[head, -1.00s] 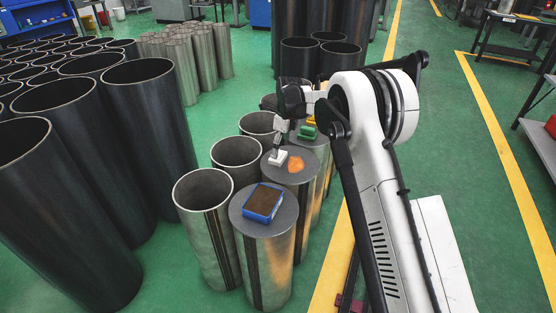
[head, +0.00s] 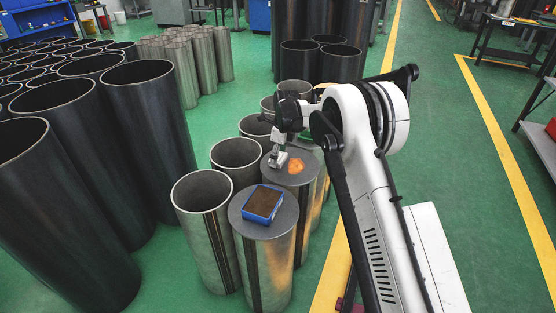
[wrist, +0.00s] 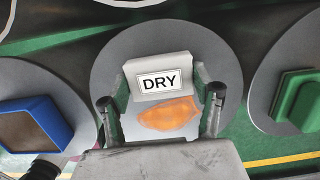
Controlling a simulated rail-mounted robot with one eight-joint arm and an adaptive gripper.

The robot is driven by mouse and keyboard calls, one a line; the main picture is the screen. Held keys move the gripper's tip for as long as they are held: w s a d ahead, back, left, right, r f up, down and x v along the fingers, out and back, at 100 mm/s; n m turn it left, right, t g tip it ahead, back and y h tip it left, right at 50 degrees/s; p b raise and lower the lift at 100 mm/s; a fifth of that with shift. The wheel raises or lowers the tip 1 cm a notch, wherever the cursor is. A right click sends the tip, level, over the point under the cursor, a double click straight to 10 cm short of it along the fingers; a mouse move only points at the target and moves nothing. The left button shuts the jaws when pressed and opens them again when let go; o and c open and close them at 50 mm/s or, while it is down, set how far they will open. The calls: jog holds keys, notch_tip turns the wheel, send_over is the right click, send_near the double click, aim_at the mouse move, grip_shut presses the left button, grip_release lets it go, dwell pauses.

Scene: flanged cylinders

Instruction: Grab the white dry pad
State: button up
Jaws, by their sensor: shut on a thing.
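The white dry pad (wrist: 158,77), labelled DRY, shows in the wrist view between the two fingers of my gripper (wrist: 160,108). It stands over the grey round top (wrist: 105,75) of a cylinder, with an orange patch (wrist: 168,113) beside it. In the head view my gripper (head: 278,160) points down at the left part of that top, and the orange patch (head: 295,166) lies just to its right. My gripper is shut on the pad, one finger at each side. I cannot tell whether the pad still touches the top.
A blue-framed brown pad (head: 263,201) lies on the nearer cylinder top; it is at the left in the wrist view (wrist: 33,133). A green block (wrist: 299,100) sits on the top at the right. Open cylinders (head: 203,190) stand close on the left.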

jog(key=shift+r, duration=0.45)
notch_tip(320, 180, up, 4)
jog(key=shift+f+p, duration=0.2)
jog(key=shift+p, duration=0.6)
jog(key=s+a+r+p, duration=0.2)
jog(key=s+a+r, duration=0.4)
jog(key=a, duration=0.3)
jog(key=shift+s+r, duration=0.25)
jog(key=shift+s, duration=0.35)
